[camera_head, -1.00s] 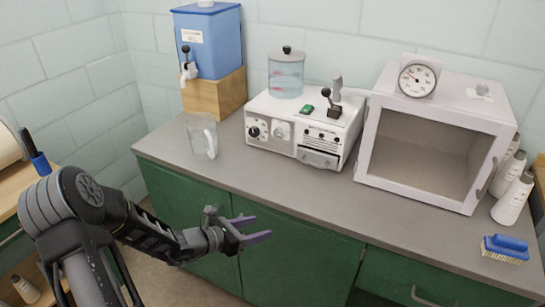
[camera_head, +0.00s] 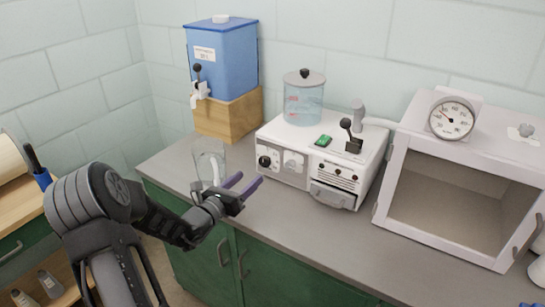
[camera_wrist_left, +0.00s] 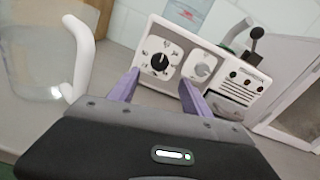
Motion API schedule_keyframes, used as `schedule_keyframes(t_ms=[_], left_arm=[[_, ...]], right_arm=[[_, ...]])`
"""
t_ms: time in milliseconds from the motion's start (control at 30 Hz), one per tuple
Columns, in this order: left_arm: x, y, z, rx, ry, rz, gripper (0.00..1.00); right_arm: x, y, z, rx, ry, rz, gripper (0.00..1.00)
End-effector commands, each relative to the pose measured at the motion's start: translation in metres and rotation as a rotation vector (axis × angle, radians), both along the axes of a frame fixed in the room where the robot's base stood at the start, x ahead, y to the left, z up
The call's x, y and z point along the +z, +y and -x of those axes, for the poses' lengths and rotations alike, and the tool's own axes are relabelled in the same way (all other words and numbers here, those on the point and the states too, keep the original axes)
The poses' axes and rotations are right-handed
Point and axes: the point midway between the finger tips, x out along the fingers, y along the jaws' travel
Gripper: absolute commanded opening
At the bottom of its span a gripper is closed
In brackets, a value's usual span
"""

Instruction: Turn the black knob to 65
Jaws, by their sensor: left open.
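The black knob (camera_head: 265,161) is on the left of the front panel of a white machine (camera_head: 318,192). In the left wrist view the black knob (camera_wrist_left: 159,62) sits on a white square dial plate with marks around it; the numbers are too small to read. A grey knob (camera_wrist_left: 203,70) is just to its right. My left gripper (camera_head: 247,186) is open and empty, its purple fingers pointing at the machine's front, short of the panel. In the left wrist view the black knob shows between the fingertips (camera_wrist_left: 160,83), nearer the left one. My right gripper is not in view.
A clear pitcher (camera_head: 209,158) with a white handle (camera_wrist_left: 80,58) stands close to the left of my gripper. A blue dispenser (camera_head: 224,60) on a wooden block is behind. A white open-front box (camera_head: 399,150) with a gauge stands right. Counter in front of the machine is clear.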

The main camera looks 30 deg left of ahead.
Motion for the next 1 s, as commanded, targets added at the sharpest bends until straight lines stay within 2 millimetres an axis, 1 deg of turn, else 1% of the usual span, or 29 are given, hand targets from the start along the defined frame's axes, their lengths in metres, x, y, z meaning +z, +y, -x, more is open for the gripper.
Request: schedule_keyframes(t_ms=[100, 367, 533, 667, 900, 1000], left_arm=[[0.002, 0.003, 0.001, 0.008, -0.007, 0.003, 0.56], [0.002, 0.003, 0.001, 0.007, -0.007, 0.003, 0.56], [0.003, 0.003, -0.005, 0.007, -0.008, 0.002, 0.56], [0.003, 0.003, -0.018, 0.007, -0.008, 0.002, 0.56], [0.003, 0.003, -0.056, 0.006, -0.007, 0.004, 0.56], [0.003, 0.004, -0.068, 0.006, -0.007, 0.003, 0.56]], right_arm=[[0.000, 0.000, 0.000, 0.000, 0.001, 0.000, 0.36], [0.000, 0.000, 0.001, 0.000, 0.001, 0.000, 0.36], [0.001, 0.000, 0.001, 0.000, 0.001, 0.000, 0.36], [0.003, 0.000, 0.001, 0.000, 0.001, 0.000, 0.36], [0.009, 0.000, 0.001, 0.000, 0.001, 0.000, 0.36], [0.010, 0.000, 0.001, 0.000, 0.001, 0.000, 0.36]])
